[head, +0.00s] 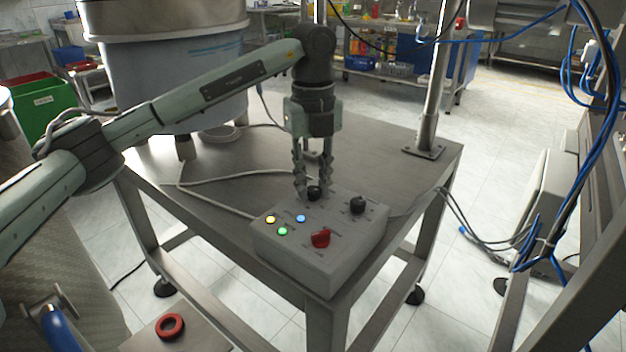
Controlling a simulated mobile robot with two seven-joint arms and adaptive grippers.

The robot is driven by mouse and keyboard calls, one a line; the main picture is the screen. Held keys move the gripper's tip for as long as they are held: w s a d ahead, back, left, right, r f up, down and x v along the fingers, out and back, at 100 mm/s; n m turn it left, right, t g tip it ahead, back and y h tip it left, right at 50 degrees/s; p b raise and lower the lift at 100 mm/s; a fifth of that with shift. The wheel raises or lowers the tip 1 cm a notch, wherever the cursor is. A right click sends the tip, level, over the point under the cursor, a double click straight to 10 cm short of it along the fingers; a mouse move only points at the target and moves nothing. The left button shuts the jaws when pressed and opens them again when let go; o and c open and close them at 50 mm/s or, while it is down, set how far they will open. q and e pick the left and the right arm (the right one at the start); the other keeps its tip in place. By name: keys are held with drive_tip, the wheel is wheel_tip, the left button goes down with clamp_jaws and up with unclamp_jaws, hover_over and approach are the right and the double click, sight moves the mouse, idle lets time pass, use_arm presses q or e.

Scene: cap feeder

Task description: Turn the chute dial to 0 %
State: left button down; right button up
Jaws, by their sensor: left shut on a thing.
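A grey control box (339,271) sits on the front part of a steel table. On its top are a black dial (314,194) at the back middle, a second black dial (357,205) to its right and a red knob (320,239) nearer the front. Which black dial is the chute dial I cannot read; the labels are too small. My left gripper (314,192) points down, shut on the back middle black dial, its fingers hiding part of it. My right gripper is not in view.
Yellow, green and blue lit buttons (301,219) are on the box's left side. A large feeder bowl (170,65) stands behind my left arm. A metal post (434,90) rises at the table's right corner (452,150). Cables (215,181) lie on the tabletop. A red ring (170,326) lies lower left.

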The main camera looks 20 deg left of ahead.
sight(313, 189)
use_arm(q)
drive_tip(key=shift+n, duration=1.9)
drive_tip(key=c, duration=1.3)
unclamp_jaws()
drive_tip(key=shift+r, duration=6)
